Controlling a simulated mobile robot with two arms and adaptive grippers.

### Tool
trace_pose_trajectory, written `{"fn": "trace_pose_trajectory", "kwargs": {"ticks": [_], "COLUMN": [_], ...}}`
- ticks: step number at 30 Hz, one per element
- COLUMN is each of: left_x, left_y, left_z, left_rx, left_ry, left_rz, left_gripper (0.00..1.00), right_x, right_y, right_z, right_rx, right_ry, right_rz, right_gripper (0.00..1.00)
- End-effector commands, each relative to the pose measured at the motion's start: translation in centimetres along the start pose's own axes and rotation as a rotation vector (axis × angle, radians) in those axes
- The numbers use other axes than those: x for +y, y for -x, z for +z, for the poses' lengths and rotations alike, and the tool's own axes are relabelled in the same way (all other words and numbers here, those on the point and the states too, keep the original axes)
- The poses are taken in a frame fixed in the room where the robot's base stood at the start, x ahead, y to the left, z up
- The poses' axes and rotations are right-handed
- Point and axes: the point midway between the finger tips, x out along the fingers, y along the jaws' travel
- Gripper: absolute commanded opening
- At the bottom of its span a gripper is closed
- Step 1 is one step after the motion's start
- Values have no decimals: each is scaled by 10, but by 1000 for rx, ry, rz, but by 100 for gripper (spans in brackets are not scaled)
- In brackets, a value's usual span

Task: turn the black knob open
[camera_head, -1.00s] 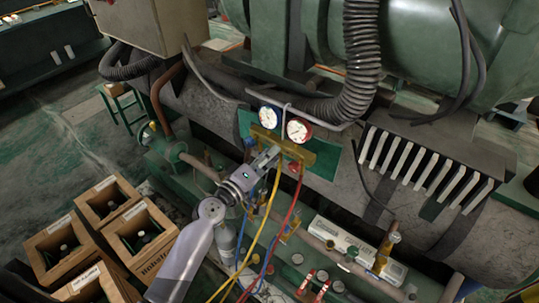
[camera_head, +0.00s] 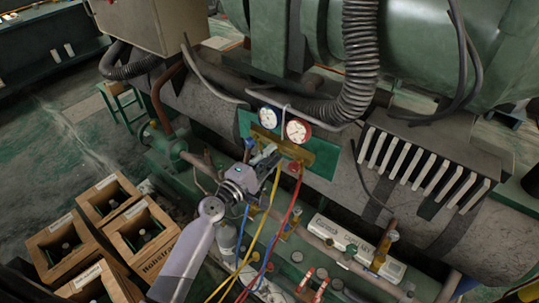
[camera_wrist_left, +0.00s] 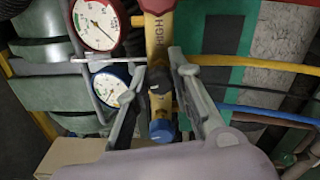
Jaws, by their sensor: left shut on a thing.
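The brass gauge manifold (camera_head: 310,152) hangs on the machine, with a blue-rimmed gauge (camera_head: 268,117) and a red-rimmed gauge (camera_head: 298,131) above it. In the left wrist view, the manifold (camera_wrist_left: 158,32) runs up the middle. The small black knob (camera_wrist_left: 160,87) shows between my left fingers, with a blue knob (camera_wrist_left: 162,131) below it. My left gripper (camera_head: 268,152) is at the manifold's left part, shut on the black knob; finger contact is hard to see. In the head view the gripper hides the knob. My right gripper is not in view.
Yellow (camera_head: 262,220), red (camera_head: 283,220) and blue (camera_head: 240,235) hoses hang down close to my left gripper. Wooden crates (camera_head: 75,215) with bottles stand at lower left. A thick corrugated hose (camera_head: 361,60) and a pale finned block (camera_head: 425,170) flank the manifold on the right.

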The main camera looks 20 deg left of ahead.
Motion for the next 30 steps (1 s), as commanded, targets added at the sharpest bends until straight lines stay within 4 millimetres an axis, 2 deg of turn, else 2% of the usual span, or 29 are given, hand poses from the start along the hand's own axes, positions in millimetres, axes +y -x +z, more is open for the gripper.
{"fn": "trace_pose_trajectory", "kwargs": {"ticks": [13,14,15,23,30], "left_x": [0,0,0,0,0], "left_y": [0,0,0,0,0], "left_z": [-1,-1,-1,0,0], "left_rx": [3,3,3,1,1], "left_ry": [8,8,8,8,8], "left_rz": [1,1,1,0,0], "left_gripper": [0,22,24,41,41], "right_x": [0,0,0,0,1], "right_y": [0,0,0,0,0], "right_z": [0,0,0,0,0], "right_rx": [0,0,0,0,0], "right_ry": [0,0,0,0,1], "right_rz": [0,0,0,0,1], "right_gripper": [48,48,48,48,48]}}
